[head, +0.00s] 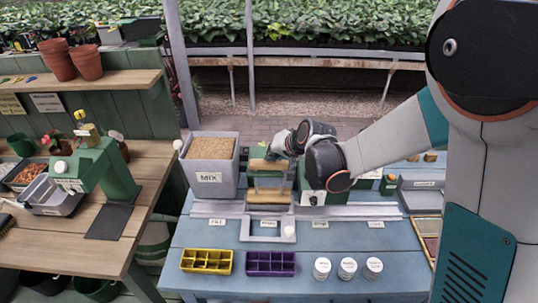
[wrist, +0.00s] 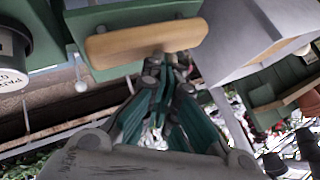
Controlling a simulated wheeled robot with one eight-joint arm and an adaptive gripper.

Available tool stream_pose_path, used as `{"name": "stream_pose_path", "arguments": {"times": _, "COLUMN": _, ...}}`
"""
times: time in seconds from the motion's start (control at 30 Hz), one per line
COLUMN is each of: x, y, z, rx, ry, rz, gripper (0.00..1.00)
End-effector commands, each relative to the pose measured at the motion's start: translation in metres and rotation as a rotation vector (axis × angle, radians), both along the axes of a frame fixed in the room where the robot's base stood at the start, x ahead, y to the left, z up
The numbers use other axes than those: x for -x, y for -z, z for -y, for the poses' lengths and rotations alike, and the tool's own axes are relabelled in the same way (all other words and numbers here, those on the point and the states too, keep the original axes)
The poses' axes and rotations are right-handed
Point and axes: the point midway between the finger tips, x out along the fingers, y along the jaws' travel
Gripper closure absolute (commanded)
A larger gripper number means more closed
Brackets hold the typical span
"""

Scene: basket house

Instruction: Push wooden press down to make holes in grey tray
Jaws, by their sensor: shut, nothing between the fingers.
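The wooden press (head: 268,165) stands at the middle of the blue table, with a pale wooden upper board and a second wooden board (head: 266,197) below it. My gripper (head: 277,150) is at the press's upper board, shut and empty. In the wrist view the fingertips (wrist: 168,62) meet close to the edge of a rounded wooden bar (wrist: 147,42) on a green part; whether they touch it I cannot tell. A grey tray-like frame (head: 247,228) lies in front of the press. Any holes are not visible.
A grey MIX bin (head: 210,189) full of brown material stands left of the press. A yellow tray (head: 206,271), a purple tray (head: 270,273) and three white-lidded pots (head: 347,268) line the front. A grey rail (head: 380,211) crosses the table. A green machine (head: 95,175) stands on the left bench.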

Motion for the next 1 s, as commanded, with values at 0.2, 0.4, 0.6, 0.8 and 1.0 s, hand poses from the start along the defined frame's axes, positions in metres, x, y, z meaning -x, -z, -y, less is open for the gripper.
{"name": "stream_pose_path", "arguments": {"times": 0.2, "x": 0.0, "y": -0.012, "z": 0.0, "rx": 0.0, "ry": -0.001, "rz": -0.001, "gripper": 1.0}}
{"name": "stream_pose_path", "arguments": {"times": 0.4, "x": 0.0, "y": -0.023, "z": 0.0, "rx": 0.0, "ry": 0.0, "rz": 0.0, "gripper": 1.0}}
{"name": "stream_pose_path", "arguments": {"times": 0.6, "x": 0.0, "y": -0.034, "z": 0.0, "rx": 0.0, "ry": 0.0, "rz": 0.0, "gripper": 1.0}}
{"name": "stream_pose_path", "arguments": {"times": 0.8, "x": 0.0, "y": -0.043, "z": 0.0, "rx": 0.0, "ry": 0.0, "rz": 0.0, "gripper": 1.0}}
{"name": "stream_pose_path", "arguments": {"times": 1.0, "x": 0.0, "y": -0.043, "z": 0.0, "rx": 0.0, "ry": 0.0, "rz": 0.0, "gripper": 1.0}}
